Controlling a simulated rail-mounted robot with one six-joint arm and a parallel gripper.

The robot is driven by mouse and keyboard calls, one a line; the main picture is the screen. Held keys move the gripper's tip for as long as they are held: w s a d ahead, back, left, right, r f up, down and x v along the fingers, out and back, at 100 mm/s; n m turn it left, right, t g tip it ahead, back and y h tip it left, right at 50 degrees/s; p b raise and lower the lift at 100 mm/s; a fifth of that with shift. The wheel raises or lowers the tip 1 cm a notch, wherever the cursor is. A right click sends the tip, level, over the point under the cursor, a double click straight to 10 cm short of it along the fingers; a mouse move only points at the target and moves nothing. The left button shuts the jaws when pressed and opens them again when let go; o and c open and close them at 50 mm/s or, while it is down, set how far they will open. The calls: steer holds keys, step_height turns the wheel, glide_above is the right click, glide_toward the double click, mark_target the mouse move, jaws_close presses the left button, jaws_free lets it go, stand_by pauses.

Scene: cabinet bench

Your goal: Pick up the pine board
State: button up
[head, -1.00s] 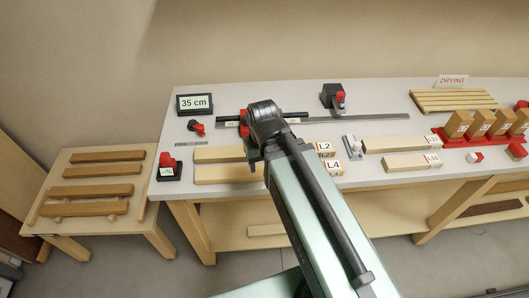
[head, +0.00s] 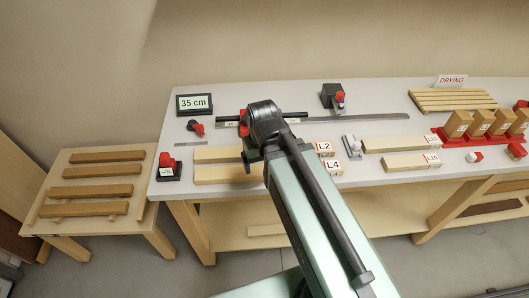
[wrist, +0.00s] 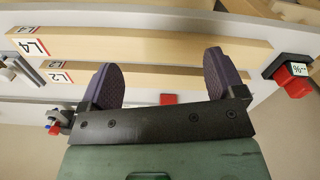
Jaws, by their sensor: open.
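Pale pine-coloured boards lie on the bench. The board labelled L2 (head: 218,154) lies behind the board labelled L4 (head: 222,174), parallel to it; my arm covers part of both in the head view. In the wrist view the L4 board (wrist: 160,47) runs across the top and the L2 board (wrist: 170,80) runs lower, by my fingers. My gripper (wrist: 166,76) is open, its two dark fingers spread apart over the L2 board with nothing clearly held. Two more pale boards, the rear one (head: 402,143) and the front one (head: 410,162), lie to the right.
A 35 cm display (head: 194,103), a red-topped block (head: 168,168) and a long metal rule (head: 365,117) are on the bench. A red rack (head: 456,141) holds upright blocks at the right, near a slatted drying rack (head: 450,101). A low side table (head: 60,165) holds several brown boards.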

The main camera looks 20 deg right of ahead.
steer(key=w+d+f+m+b, duration=0.1)
steer(key=w+d+m, duration=0.2)
steer(key=w+m, duration=0.45)
steer(key=w+d+f+m+b, duration=0.1)
steer(key=w+d+m, duration=0.1)
steer(key=w+m, duration=0.6)
steer(key=f+m+b, duration=0.1)
steer(key=f+b, duration=0.2)
steer(key=s+f+m+b, duration=0.1)
steer(key=f+m+b, duration=0.1)
steer(key=f+b, duration=0.2)
steer(key=f+m+b, duration=0.2)
steer(key=f+b, duration=0.2)
steer(key=shift+s+d+f+m, duration=0.1)
steer(key=shift+s+d+m, duration=0.15)
steer(key=shift+s+d, duration=0.05)
steer(key=shift+r, duration=0.25)
steer(key=c, duration=1.3)
steer(key=shift+o, duration=0.2)
steer(key=shift+r+p, duration=0.15)
steer(key=shift+p, duration=0.15)
